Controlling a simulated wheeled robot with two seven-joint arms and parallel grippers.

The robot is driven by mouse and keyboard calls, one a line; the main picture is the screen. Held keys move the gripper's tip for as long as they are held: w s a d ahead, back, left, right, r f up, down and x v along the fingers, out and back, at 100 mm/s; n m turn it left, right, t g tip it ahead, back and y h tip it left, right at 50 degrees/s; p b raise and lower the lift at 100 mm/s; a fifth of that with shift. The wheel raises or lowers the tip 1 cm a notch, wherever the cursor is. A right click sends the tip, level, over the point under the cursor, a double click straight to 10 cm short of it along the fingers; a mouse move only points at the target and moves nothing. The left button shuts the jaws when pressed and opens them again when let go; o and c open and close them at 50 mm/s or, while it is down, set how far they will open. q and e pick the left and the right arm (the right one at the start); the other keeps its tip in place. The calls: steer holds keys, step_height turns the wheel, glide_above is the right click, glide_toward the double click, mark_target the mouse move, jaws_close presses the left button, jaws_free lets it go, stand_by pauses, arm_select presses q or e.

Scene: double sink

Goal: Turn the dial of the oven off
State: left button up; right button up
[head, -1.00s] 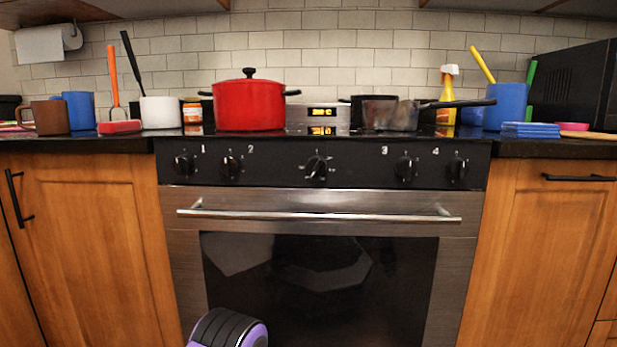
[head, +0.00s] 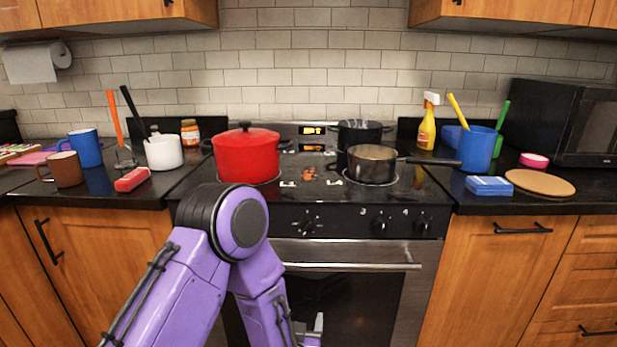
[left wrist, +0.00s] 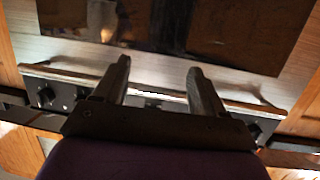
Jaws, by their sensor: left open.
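The oven's black control panel (head: 345,218) runs along its front, with the middle dial (head: 308,225) visible just right of my purple left arm. Two more dials, a third-row one (head: 379,224) and the rightmost one (head: 422,226), show to its right; the left dials are hidden behind my arm. My left gripper (left wrist: 162,72) is open and empty in the left wrist view, its fingers apart in front of the oven. There the view is inverted, with the door window above and the panel below. Only a small part of the gripper shows low in the head view. My right gripper is not in view.
The metal door handle (head: 350,266) crosses below the panel. A red pot (head: 246,158) and a pan (head: 372,162) with a long handle sit on the cooktop. A blue cup (head: 478,148) and a red item (head: 132,180) stand on the counters. Space before the right cabinets looks clear.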

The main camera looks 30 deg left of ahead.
mark_target(307, 230)
arm_select(q)
step_height(307, 230, up, 16)
steer(key=w+a+n+t+y+p, duration=0.1)
steer(key=w+t+y+p, duration=0.15)
steer(key=p, duration=0.25)
steer(key=shift+g+y, duration=0.25)
steer(key=shift+g, duration=0.2)
steer(key=x, duration=1.1)
steer(key=shift+w+d+r, duration=0.1)
steer(key=shift+w, duration=0.05)
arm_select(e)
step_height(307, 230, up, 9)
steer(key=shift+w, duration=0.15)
arm_select(q)
steer(key=c, duration=1.1)
